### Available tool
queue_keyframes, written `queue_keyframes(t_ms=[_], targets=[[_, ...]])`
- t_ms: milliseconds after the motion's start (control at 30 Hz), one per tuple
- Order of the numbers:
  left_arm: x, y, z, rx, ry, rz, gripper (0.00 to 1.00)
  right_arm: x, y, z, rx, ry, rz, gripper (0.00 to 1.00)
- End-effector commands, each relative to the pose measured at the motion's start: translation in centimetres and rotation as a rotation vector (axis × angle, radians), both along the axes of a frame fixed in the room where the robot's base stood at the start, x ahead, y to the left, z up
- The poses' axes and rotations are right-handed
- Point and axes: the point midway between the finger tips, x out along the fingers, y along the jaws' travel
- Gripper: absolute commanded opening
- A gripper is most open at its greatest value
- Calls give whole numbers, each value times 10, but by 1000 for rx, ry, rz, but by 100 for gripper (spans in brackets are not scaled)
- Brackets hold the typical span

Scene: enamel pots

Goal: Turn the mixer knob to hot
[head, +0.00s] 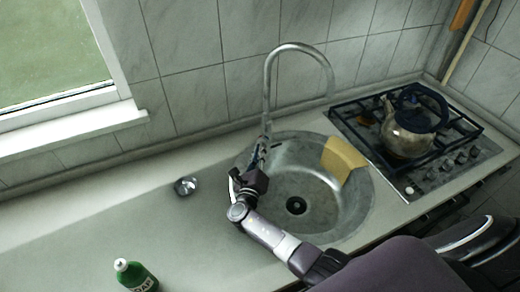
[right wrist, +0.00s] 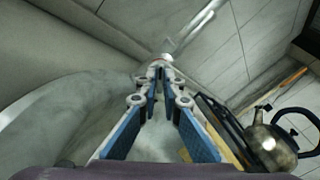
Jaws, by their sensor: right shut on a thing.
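The mixer tap (head: 268,90) is a tall curved metal spout at the back edge of the round sink. Its lower pipe also shows in the right wrist view (right wrist: 188,35). My right gripper (head: 259,154) reaches up to the foot of the tap. In the right wrist view, its blue-padded fingers (right wrist: 159,85) converge on the tap's base. It is shut on the mixer knob, which is mostly hidden by the fingers, so I cannot tell its setting. My left gripper is not in view.
A kettle (head: 408,135) stands on the gas hob at right.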

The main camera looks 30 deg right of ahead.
Motion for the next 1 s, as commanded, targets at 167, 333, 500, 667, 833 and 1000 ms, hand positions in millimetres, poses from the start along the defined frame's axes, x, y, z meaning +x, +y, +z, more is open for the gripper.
queue_keyframes(t_ms=[167, 333, 500, 667, 833, 1000], targets=[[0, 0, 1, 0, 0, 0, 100, 3, -2, 7, -18, -1, 0, 0], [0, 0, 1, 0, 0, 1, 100, 4, -2, 7, -21, -1, 0, 0], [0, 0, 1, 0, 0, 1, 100, 4, -2, 7, -21, -1, 0, 0], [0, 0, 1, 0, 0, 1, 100, 3, -1, 6, -18, 1, 0, 24], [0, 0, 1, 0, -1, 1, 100, 2, -1, 3, -17, 5, 0, 24], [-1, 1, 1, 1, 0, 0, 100, -2, 2, 2, -15, 7, 2, 24]])
